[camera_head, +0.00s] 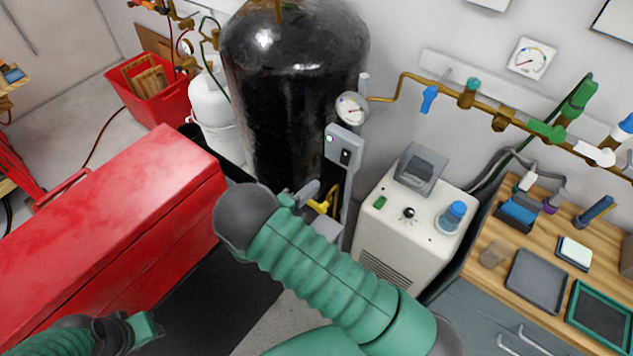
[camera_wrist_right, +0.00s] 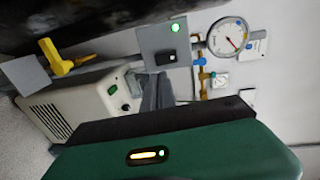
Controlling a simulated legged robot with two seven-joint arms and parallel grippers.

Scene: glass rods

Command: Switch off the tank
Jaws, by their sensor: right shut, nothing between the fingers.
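The tall black tank (camera_head: 290,110) stands at the back centre in the head view. A grey control box (camera_head: 333,133) on its front right has a lit green light and a black switch (camera_head: 345,157). In the wrist view the box (camera_wrist_right: 150,40), its green light (camera_wrist_right: 175,27) and the switch (camera_wrist_right: 166,58) show clearly. My right gripper (camera_head: 311,188) is shut and empty, below the box; its fingers (camera_wrist_right: 158,88) also show in the wrist view, apart from the switch. My left gripper (camera_head: 148,328) is at the lower left; its fingers are too unclear to judge.
A pressure gauge (camera_head: 352,108) sits above the box. A yellow valve handle (camera_head: 318,206) is low beside my right gripper. A white machine (camera_head: 385,240) stands right of the tank, a red chest (camera_head: 110,210) to the left. A wooden bench (camera_head: 490,275) is at right.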

